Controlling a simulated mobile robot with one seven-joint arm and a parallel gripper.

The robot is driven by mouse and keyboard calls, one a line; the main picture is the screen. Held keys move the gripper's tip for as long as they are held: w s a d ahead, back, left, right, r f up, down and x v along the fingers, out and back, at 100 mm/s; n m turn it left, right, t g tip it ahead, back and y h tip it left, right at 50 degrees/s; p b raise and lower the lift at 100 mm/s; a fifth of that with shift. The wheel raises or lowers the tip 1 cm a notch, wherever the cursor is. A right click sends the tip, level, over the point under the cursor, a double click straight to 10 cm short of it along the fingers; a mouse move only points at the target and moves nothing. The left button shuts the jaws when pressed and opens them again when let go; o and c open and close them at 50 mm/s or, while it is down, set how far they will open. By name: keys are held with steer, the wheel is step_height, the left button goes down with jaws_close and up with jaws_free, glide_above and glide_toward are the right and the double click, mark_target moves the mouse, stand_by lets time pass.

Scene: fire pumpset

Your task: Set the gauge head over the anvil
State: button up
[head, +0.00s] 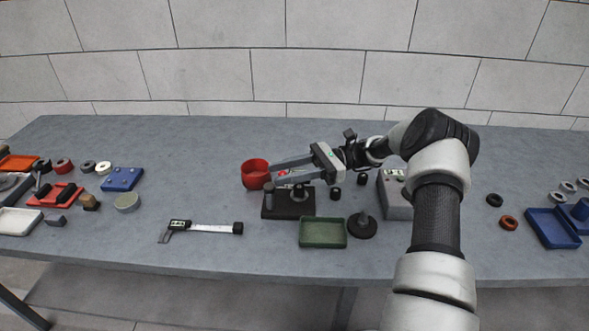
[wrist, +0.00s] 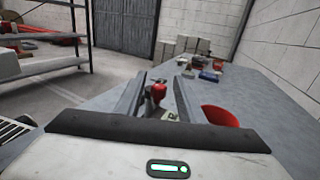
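I take this for the gauge stand, but gauge head and anvil are too small to tell apart. My gripper (head: 274,174) reaches leftward over the base, its two fingers apart. The fingers and the low angle hide part of the base's top.
A red cup (head: 256,175) stands just behind the base, close to the fingers. A green tray (head: 322,233) and a dark round stand (head: 362,228) are in front to the right. A grey box (head: 395,200) stands by my arm. A caliper (head: 203,228) lies at front left.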

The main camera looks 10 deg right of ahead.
steer(key=w+d, duration=0.2)
steer(key=d, duration=0.9)
steer(key=shift+d, duration=0.3)
steer(key=a+r+n+h, duration=0.1)
steer(key=a+r, duration=0.1)
steer(key=s+a+r+n+h, duration=0.1)
steer(key=a+r+h, duration=0.1)
steer(key=a, duration=0.1)
steer(key=a+r+n+h, duration=0.1)
steer(key=a+r+h, duration=0.1)
steer(key=r, duration=0.1)
steer(key=shift+s+a+g, duration=0.25)
steer(key=shift+s+g, duration=0.1)
steer(key=shift+g, duration=0.05)
steer(key=s+a+r+n+t+h, duration=0.1)
steer(key=s+a+r+n+h, duration=0.3)
steer(key=s+r+h, duration=0.3)
steer(key=s+d+r+n+t+h, duration=0.1)
steer(key=s+d+n+t+h, duration=0.25)
steer(key=s, duration=0.75)
steer(key=s+d+r+n+t+h, duration=0.15)
steer(key=s+n+t, duration=0.4)
steer(key=s, duration=0.55)
step_height(320, 180, up, 16)
steer(key=p, duration=1.6)
steer(key=shift+a+r+g+h, duration=0.15)
steer(key=shift+a+g+h, duration=0.25)
